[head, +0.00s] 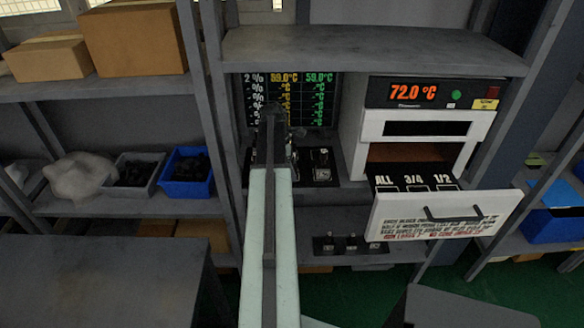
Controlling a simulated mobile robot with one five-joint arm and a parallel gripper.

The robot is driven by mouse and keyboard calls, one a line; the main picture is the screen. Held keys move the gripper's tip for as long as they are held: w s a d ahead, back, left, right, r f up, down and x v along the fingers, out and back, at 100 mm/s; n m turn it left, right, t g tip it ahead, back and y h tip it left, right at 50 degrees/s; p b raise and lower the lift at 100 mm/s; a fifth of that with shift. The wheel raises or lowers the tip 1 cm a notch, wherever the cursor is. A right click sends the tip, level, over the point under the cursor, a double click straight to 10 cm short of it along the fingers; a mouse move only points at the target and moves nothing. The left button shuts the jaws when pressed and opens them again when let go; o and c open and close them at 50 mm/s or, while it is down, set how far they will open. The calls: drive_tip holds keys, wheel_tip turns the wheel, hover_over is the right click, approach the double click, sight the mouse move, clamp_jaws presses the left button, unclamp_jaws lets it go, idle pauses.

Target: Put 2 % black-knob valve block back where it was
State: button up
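My arm reaches forward into the middle bay, and my gripper (293,135) is at its far end, in front of the lower part of the display board. The gripper is small and dark; its fingers and anything in them cannot be made out. A dark valve block (321,164) stands on the middle shelf just right of my arm. Several small valve blocks (350,243) stand in a row on the lower shelf. Knob colours are too small to tell. The display board (318,98) shows a "2 %" heading at its left. My arm hides part of the board and shelf.
An oven-like unit (430,125) reading 72.0 °C stands at right, with its lettered drawer front (443,215) pulled out. A shelf board (370,50) hangs above. Blue bin (187,173) and cardboard boxes (135,38) are at left. Green floor shows at lower right.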

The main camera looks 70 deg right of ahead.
drive_tip(key=p+v, duration=1.2)
drive_tip(key=shift+r, duration=0.2)
drive_tip(key=shift+f, duration=0.1)
